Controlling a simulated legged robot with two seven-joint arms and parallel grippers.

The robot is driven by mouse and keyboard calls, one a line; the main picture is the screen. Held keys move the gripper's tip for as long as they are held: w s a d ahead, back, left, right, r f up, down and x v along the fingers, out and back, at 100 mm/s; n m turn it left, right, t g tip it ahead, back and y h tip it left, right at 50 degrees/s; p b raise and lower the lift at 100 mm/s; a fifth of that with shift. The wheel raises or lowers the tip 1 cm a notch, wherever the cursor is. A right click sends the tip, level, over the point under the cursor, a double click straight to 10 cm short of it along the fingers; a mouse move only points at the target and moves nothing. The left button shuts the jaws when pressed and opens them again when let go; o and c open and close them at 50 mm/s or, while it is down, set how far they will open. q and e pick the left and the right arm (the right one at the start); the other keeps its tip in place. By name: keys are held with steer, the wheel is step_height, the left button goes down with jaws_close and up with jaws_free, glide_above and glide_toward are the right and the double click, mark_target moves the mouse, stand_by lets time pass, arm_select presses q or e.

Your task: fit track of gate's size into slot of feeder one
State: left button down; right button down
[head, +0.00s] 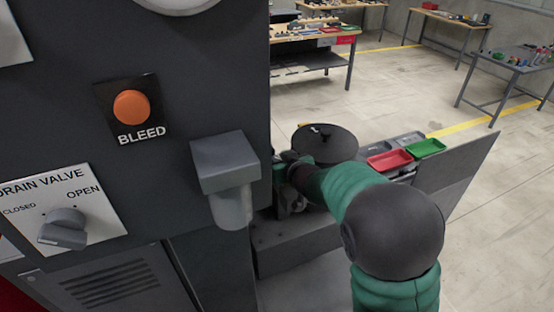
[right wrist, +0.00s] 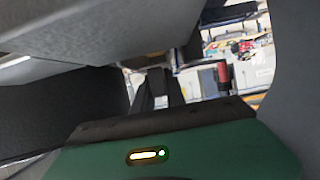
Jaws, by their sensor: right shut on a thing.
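My right gripper (head: 291,196) is low beside the dark cabinet, left of the feeder's round dark bowl (head: 327,145). It is partly hidden by my green forearm. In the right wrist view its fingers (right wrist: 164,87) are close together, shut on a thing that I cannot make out. I cannot identify a track, a gate or the slot of feeder one in either view. My left gripper is not in view.
A dark cabinet (head: 150,200) with an orange BLEED button (head: 132,107) and a jutting grey block (head: 224,165) stands close at left. A red tray (head: 390,160) and a green tray (head: 426,148) lie right of the bowl. Worktables stand behind, with open floor between.

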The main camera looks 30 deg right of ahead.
steer(key=c, duration=1.3)
jaws_free()
steer(key=b+v, duration=0.1)
steer(key=v, duration=0.4)
steer(key=shift+s, duration=0.25)
steer(key=p+v, duration=0.1)
steer(key=v, duration=1)
steer(key=shift+s+a, duration=0.15)
